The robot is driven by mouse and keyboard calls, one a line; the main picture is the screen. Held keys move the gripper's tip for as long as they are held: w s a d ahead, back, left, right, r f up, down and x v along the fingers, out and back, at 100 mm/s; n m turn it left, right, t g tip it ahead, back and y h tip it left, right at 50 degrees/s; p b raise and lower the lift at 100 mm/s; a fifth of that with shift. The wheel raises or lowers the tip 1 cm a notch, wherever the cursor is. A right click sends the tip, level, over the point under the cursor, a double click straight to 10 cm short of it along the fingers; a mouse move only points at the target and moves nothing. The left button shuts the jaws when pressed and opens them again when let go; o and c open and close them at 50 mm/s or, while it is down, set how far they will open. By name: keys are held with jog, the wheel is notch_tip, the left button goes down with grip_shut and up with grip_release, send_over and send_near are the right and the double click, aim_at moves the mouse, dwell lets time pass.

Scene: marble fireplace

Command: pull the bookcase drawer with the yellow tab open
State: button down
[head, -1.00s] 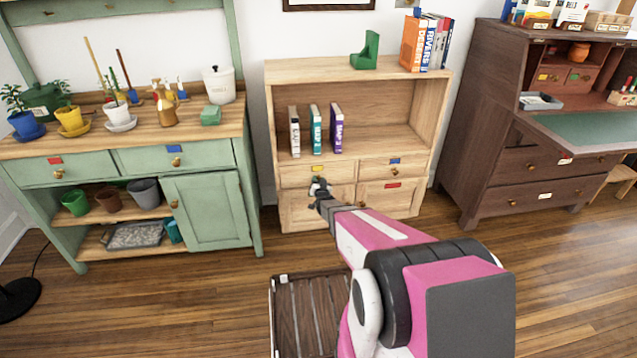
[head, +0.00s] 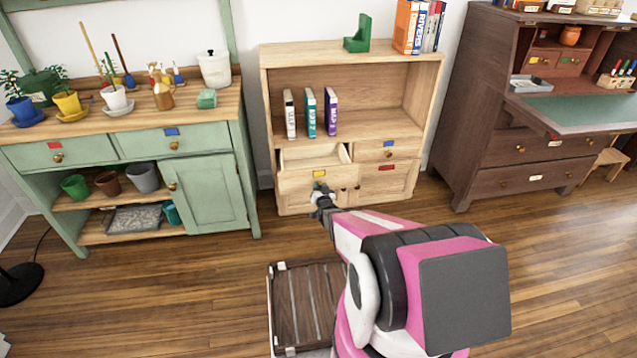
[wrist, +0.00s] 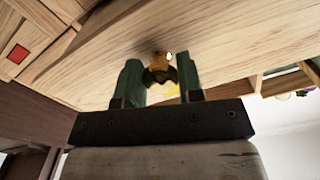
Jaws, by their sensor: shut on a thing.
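The wooden bookcase (head: 352,55) stands against the wall. Its left drawer (head: 305,181), with the yellow tab (head: 319,174), is pulled partly out, and its empty-looking inside shows from above. My gripper (head: 321,189) is at the drawer front, just below the yellow tab. In the wrist view my gripper (wrist: 160,82) has its two green fingers on either side of the round brass knob (wrist: 158,59) and is shut on it. In the head view the gripper mostly hides the knob.
The right drawer (head: 375,152) with a blue tab is shut. Cupboard doors sit below, one with a red tab (head: 386,167). A green potting bench (head: 190,150) stands left and a dark desk (head: 500,130) right.

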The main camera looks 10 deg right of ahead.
jog(key=shift+s, duration=0.65)
jog(key=c, duration=0.8)
grip_release()
jog(key=shift+o, duration=0.2)
jog(key=shift+s, duration=0.1)
